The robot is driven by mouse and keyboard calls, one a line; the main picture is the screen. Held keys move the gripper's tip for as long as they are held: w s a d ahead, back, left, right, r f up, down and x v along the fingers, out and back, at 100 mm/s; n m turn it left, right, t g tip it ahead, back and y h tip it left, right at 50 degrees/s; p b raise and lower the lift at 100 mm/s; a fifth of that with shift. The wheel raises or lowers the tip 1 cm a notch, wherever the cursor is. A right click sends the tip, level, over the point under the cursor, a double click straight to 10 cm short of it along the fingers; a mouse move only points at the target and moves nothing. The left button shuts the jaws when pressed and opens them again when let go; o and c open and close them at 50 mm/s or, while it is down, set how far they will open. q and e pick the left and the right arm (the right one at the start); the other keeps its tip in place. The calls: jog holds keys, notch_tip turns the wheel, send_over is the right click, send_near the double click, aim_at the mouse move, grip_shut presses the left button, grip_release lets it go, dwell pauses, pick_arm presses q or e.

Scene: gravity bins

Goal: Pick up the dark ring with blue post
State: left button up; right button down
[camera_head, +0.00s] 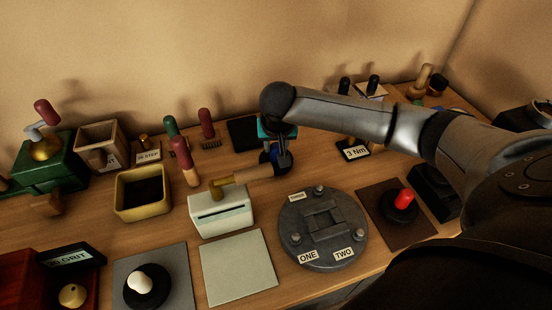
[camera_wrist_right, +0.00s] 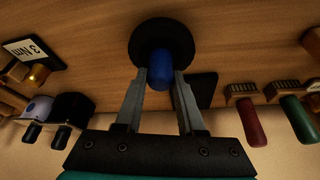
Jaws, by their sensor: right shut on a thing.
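The dark ring (camera_wrist_right: 143,38) with its blue post (camera_wrist_right: 160,68) is at the top middle of the right wrist view. My right gripper (camera_wrist_right: 161,80) is shut on the blue post, one finger on each side, and the ring lies beyond the fingertips. In the head view my right gripper (camera_head: 278,158) points down behind the cream box, and the blue post (camera_head: 267,156) shows partly beside the fingers. I cannot tell whether the ring touches the table. My left gripper is not in view.
A cream slotted box (camera_head: 222,216) with a wooden-handled tool stands in front of the gripper. A grey round plate (camera_head: 290,205) lies to the front right. Red and green handled brushes (camera_head: 207,125) stand left, beside a black pad (camera_head: 243,133). A "3 Nm" sign (camera_head: 354,152) is right.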

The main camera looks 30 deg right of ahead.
jog(key=shift+r, duration=0.15)
dwell(0.6)
jog(key=shift+w+r, duration=0.1)
jog(key=shift+r, duration=0.45)
notch_tip(320, 180, up, 19)
jog(key=p, duration=0.3)
jog(key=shift+f, duration=0.15)
